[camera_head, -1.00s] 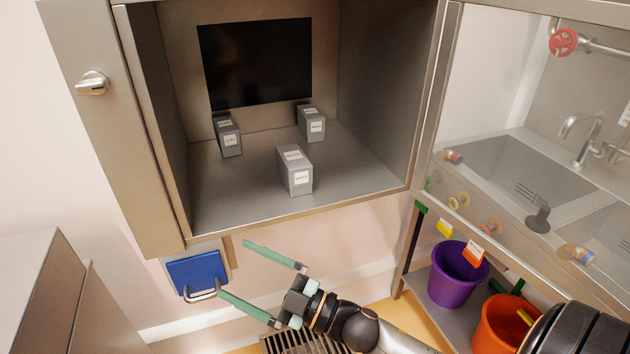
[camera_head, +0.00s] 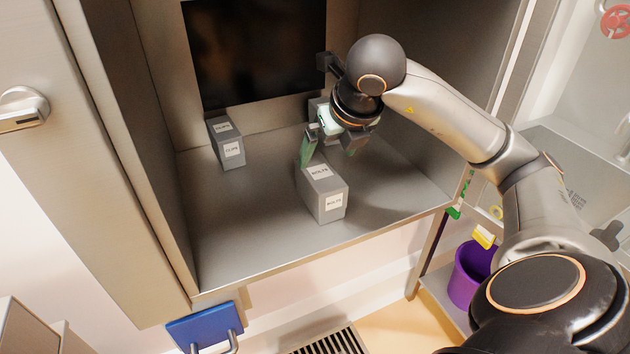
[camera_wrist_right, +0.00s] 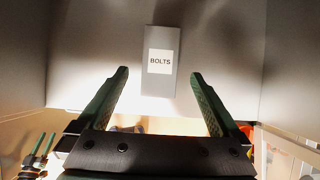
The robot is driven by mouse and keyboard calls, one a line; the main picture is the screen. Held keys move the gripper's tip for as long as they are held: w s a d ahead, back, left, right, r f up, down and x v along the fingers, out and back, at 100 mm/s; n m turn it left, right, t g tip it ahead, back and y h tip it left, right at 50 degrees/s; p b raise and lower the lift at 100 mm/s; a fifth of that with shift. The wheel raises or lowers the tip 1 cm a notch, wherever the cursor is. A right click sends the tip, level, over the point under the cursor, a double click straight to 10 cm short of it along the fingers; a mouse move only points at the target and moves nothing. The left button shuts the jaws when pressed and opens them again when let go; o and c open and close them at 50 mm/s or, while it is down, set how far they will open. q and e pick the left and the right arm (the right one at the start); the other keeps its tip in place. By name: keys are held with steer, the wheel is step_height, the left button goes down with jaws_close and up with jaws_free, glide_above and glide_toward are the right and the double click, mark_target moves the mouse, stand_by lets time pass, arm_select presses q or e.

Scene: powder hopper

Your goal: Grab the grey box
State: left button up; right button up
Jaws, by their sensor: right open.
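A grey box labelled BOLTS (camera_head: 323,192) stands at the front middle of the cabinet floor. In the right wrist view this box (camera_wrist_right: 159,86) lies ahead, between the lines of the two fingers. A second grey box (camera_head: 228,155) with white labels stands at the back left. A third grey box (camera_head: 316,106) at the back is mostly hidden behind my right gripper. My right gripper (camera_head: 328,158) is open and empty, with its green fingers pointing down just behind and above the BOLTS box. Whether a finger touches the box I cannot tell.
The boxes stand in an open metal cabinet (camera_head: 240,236) with side walls and a dark back panel (camera_head: 262,52). Its floor is clear at the left front. A blue panel with a handle (camera_head: 205,327) sits below. A purple bucket (camera_head: 468,275) stands at the lower right.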

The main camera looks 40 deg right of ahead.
mark_target(317, 179)
steer(key=x, duration=1.1)
steer(key=shift+d+f+p, duration=0.1)
steer(key=shift+f+p, duration=0.2)
steer(key=shift+f, duration=0.05)
steer(key=shift+s, duration=0.1)
steer(key=shift+f+b, duration=0.25)
steer(key=shift+b, duration=0.25)
steer(key=shift+c, duration=0.2)
steer(key=c, duration=1.5)
